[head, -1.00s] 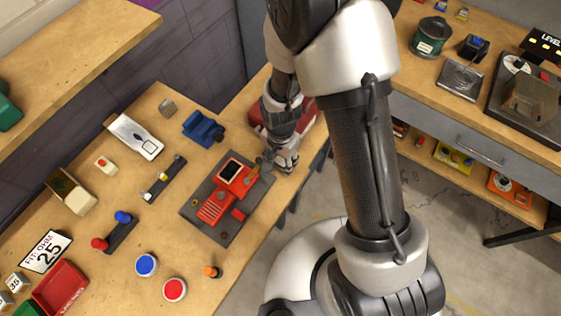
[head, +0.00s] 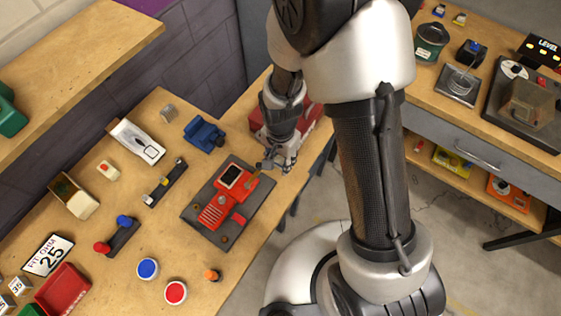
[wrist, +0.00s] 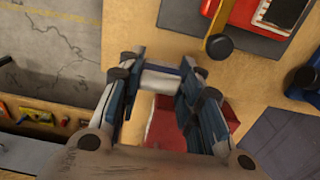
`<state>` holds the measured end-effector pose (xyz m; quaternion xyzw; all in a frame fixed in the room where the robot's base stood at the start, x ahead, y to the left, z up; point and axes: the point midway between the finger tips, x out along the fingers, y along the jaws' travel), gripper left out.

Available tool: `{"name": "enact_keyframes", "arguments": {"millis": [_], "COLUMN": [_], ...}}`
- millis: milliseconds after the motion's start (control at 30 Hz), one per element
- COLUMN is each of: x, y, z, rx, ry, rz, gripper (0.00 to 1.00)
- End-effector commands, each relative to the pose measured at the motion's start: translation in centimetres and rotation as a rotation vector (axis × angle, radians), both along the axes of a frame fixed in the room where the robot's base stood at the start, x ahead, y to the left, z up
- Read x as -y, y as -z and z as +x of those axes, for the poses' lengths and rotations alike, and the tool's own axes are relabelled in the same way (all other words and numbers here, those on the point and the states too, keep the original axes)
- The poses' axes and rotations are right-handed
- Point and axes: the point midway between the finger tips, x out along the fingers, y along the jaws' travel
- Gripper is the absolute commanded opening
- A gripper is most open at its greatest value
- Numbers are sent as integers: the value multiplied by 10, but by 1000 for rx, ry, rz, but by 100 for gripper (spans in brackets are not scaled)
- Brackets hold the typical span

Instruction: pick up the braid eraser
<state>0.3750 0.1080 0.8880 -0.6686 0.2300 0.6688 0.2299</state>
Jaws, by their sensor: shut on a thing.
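My gripper (wrist: 160,70) is shut on a small pale block with a dark blue band, which I take to be the braid eraser (wrist: 160,82). The block spans the gap between the two fingertips in the wrist view. In the head view my gripper (head: 278,163) is low over the bench, just right of the red machine on its dark plate. The eraser cannot be made out there, and I cannot tell whether it touches the bench.
The red machine (head: 215,210) has a lever with a dark round knob (wrist: 219,46) close to my fingers. A red box (head: 308,120) lies behind my gripper. A blue vise (head: 204,135) stands farther left. The bench edge is close on the right.

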Motion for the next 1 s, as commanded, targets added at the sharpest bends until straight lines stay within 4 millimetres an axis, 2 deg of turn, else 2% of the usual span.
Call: {"name": "enact_keyframes", "arguments": {"millis": [33, 300, 500, 700, 1000], "x": [0, 0, 0, 0, 0], "y": [-16, -91, -137, -161, -166], "z": [1, 1, 1, 1, 0], "rx": [3, 6, 5, 2, -1], "ry": [0, 0, 0, 0, 0], "rz": [1, 1, 1, 1, -1], "gripper": [13, 13, 13, 13, 13]}}
